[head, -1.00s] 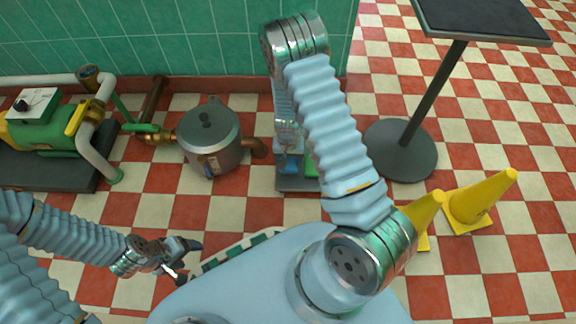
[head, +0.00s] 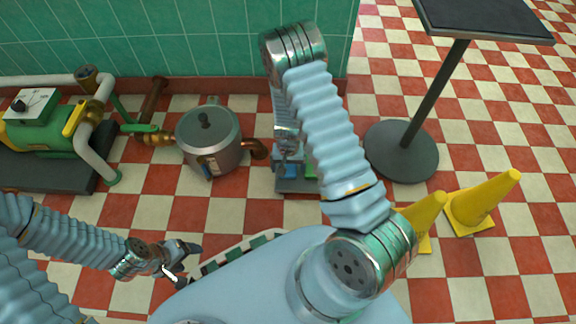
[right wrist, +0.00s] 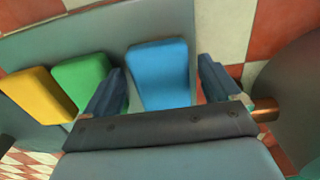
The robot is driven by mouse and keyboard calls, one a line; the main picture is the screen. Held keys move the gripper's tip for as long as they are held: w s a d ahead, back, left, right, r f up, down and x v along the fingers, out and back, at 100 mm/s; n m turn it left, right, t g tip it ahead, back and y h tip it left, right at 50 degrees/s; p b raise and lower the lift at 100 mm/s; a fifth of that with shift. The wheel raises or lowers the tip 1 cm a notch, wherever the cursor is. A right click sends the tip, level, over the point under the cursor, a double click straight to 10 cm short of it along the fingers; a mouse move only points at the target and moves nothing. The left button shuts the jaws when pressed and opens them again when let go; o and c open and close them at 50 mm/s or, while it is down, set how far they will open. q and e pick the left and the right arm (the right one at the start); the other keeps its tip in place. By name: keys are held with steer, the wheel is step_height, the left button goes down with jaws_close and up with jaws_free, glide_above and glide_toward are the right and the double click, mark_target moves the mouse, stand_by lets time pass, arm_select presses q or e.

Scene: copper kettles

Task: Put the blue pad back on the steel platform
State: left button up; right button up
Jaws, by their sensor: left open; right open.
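The steel platform (right wrist: 90,35) is a flat grey plate low on the floor; in the head view its front edge (head: 290,187) shows below my right arm. The blue pad (right wrist: 158,72) appears to lie on the plate near its right edge; its near end is hidden by my gripper body. My right gripper (right wrist: 162,80) is open, one finger on each side of the blue pad, with visible gaps. A green pad (right wrist: 80,80) and a yellow pad (right wrist: 38,93) lie to the left. My left gripper (head: 188,264) is open and empty, low at the left.
A steel pot (head: 208,145) with a copper spout stands just left of the platform. A green pump (head: 45,130) with pipes is further left. A black-topped stand (head: 402,155) and yellow cones (head: 478,205) are on the right. Open checkered floor lies between.

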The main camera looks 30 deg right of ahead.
mark_target(288, 167)
step_height(288, 167, up, 11)
steer(key=p, duration=0.4)
steer(key=s+a+f+n+y, duration=0.3)
steer(key=s+a+n+y, duration=0.1)
steer(key=s+a, duration=0.9)
steer(key=shift+s+a+f+t, duration=0.2)
steer(key=shift+a+t, duration=0.2)
steer(key=shift+a, duration=0.8)
